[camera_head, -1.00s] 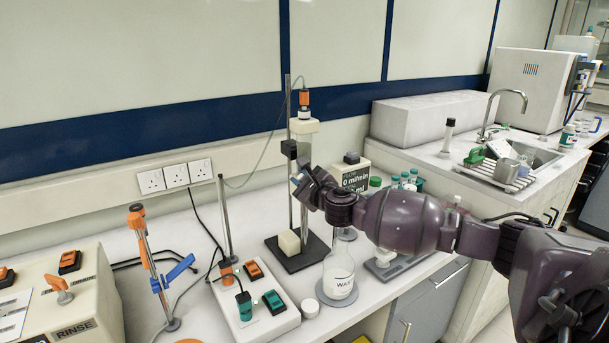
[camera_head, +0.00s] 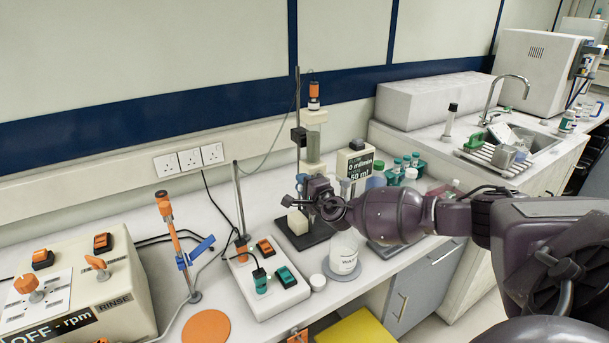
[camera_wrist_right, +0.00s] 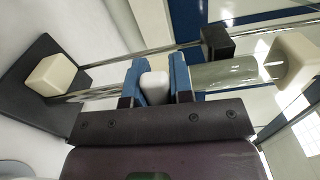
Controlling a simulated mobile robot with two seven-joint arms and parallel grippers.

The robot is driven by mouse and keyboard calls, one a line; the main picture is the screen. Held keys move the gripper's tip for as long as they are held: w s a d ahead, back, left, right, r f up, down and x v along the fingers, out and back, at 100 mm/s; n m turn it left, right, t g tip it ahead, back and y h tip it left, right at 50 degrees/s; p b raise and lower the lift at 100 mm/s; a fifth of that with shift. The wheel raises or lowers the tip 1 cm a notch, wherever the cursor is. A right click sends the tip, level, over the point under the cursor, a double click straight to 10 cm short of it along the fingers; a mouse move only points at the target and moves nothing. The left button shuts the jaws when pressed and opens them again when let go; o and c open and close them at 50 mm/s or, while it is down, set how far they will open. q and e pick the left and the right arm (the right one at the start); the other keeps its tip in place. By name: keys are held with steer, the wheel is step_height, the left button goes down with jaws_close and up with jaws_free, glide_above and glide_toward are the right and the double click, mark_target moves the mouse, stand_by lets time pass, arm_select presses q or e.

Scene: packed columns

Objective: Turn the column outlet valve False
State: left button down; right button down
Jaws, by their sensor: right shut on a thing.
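The glass column (camera_head: 314,145) stands upright on a rod over a black base (camera_head: 292,238), with an orange-topped fitting above it. In the right wrist view the clear column tube (camera_wrist_right: 228,74) runs off to the right. My right gripper (camera_head: 299,192) is at the column's lower end. In the wrist view its two blue fingers (camera_wrist_right: 155,82) are shut on a pale outlet valve handle (camera_wrist_right: 154,88), one finger on each side. The rest of the valve is hidden by the fingers and gripper body. My left gripper is not in view.
A labelled beaker (camera_head: 344,258) stands close below the arm. A white switch box (camera_head: 262,292) and a rod stand with a blue clamp (camera_head: 200,247) are left. Green-capped bottles are right.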

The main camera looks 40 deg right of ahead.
steer(key=shift+f+n, duration=0.25)
steer(key=shift+n, duration=0.15)
steer(key=shift+f, duration=0.1)
steer(key=c, duration=1)
jaws_free()
steer(key=s+a, duration=0.1)
steer(key=s, duration=0.9)
steer(key=shift+s+p, duration=0.4)
steer(key=shift+a, duration=0.1)
